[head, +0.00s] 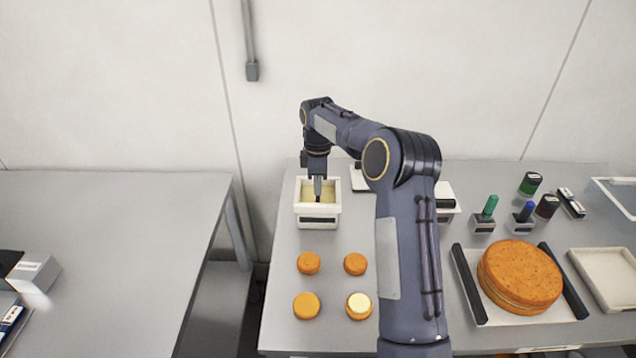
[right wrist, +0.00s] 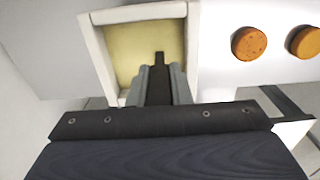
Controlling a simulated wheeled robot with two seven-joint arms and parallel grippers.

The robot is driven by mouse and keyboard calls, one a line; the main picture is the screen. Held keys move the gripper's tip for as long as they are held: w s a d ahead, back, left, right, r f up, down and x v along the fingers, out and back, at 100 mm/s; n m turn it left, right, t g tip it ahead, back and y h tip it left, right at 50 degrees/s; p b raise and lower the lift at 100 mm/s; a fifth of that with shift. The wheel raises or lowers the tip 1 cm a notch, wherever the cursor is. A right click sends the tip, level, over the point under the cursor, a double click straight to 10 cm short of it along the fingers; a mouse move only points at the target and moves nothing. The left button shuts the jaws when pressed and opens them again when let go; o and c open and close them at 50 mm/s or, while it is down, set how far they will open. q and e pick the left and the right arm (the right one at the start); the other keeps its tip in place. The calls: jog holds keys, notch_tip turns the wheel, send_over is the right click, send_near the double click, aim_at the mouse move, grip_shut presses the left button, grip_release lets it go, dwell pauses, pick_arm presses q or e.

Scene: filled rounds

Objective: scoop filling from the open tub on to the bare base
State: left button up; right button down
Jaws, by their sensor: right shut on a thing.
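The white open tub (head: 330,212) stands at the back left of the right-hand table, with pale yellow filling (head: 328,188) inside. My right gripper (head: 318,180) is over the tub, shut on a dark, thin scoop (right wrist: 159,60) whose end is in or just above the filling (right wrist: 130,50); the contact is not clear. An orange base (head: 306,305) at the front left has a bare top. The round beside it (head: 359,305) carries pale filling. Two browner rounds, one left (head: 308,263) and one right (head: 355,263), lie behind them. My left gripper is out of view.
A large orange cake (head: 520,270) sits on a board between dark bars at the right. A green-handled tool (head: 490,207), a blue one (head: 527,211) and dark jars (head: 530,183) stand behind it. A white tray (head: 607,278) is far right. My right arm hides the table's middle.

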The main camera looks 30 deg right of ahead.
jog(key=shift+r+p, duration=1.45)
jog(key=shift+r, duration=0.25)
jog(key=shift+r+p, duration=0.3)
jog(key=shift+r, duration=2.3)
jog(key=shift+a, duration=0.1)
